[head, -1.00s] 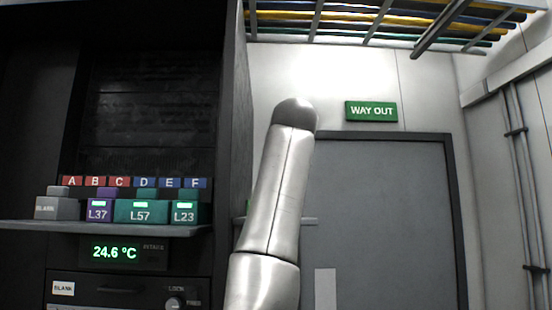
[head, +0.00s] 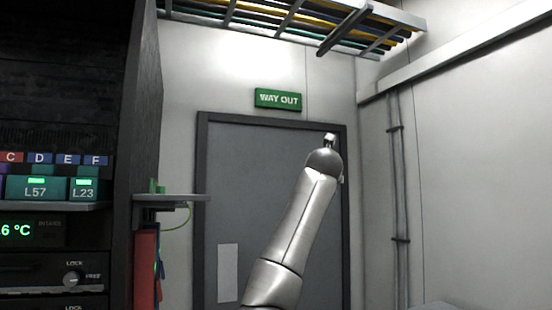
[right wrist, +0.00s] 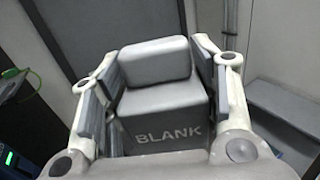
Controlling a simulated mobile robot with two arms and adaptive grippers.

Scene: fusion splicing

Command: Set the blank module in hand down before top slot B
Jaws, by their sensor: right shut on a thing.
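In the right wrist view my right gripper (right wrist: 162,72) is shut on a grey blank module (right wrist: 160,108). The word BLANK faces the camera, and a raised block sits at the module's far end. One finger is on each side of it, and a door and wall show beyond. In the head view the rack's top row shows labels C (head: 10,157), D (head: 39,158), E (head: 67,159) and F (head: 95,160). Slot B is outside the frame. My left gripper is not in view.
Modules L57 (head: 36,191) and L23 (head: 83,190) stand on the rack's ledge (head: 55,208). A small side shelf (head: 170,198) juts out right of the rack. A grey door (head: 270,180) is behind my arm. A cable tray (head: 300,20) hangs overhead.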

